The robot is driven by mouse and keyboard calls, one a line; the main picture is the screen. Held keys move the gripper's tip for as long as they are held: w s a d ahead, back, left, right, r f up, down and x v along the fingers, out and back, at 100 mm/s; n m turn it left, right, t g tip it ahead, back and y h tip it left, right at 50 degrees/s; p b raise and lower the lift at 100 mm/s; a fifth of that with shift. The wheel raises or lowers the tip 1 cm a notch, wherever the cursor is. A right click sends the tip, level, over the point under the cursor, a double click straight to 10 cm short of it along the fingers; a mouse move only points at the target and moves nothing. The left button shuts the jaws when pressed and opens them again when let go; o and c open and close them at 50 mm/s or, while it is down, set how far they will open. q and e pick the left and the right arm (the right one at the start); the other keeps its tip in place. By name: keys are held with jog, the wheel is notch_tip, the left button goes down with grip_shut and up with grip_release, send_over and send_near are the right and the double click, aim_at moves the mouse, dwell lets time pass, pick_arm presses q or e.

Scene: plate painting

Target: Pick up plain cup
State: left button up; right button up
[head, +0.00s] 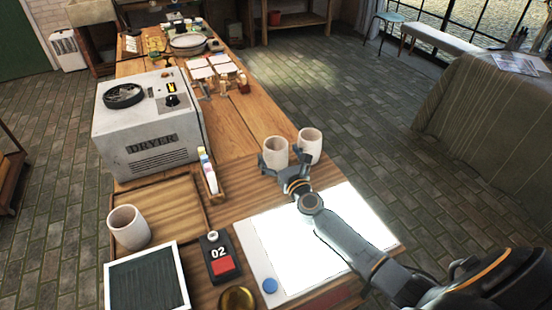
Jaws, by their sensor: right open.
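Two plain off-white cups stand side by side on the wooden table, the left one (275,149) and the right one (310,143). A third plain cup (128,229) stands on a wooden tray (165,193) at the front left. My right gripper (280,162) is open at the near side of the left cup of the pair, with its fingers towards that cup's two sides. I cannot tell whether the fingers touch it. The gripper partly hides the lower parts of the pair. My left gripper is not in view.
A grey dryer box (148,120) stands at the left. A small rack of colour bottles (208,172), a black box with a red button (221,263), a dark framed panel (147,282) and a white sheet (288,255) lie nearer. Bare table (256,115) extends behind the cups.

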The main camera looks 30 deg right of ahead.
jog(key=shift+w+d+f, duration=0.1)
jog(key=shift+w, duration=1)
jog(key=shift+s, duration=0.1)
jog(key=shift+c, duration=0.2)
jog(key=c, duration=1.4)
jog(key=shift+c, duration=0.2)
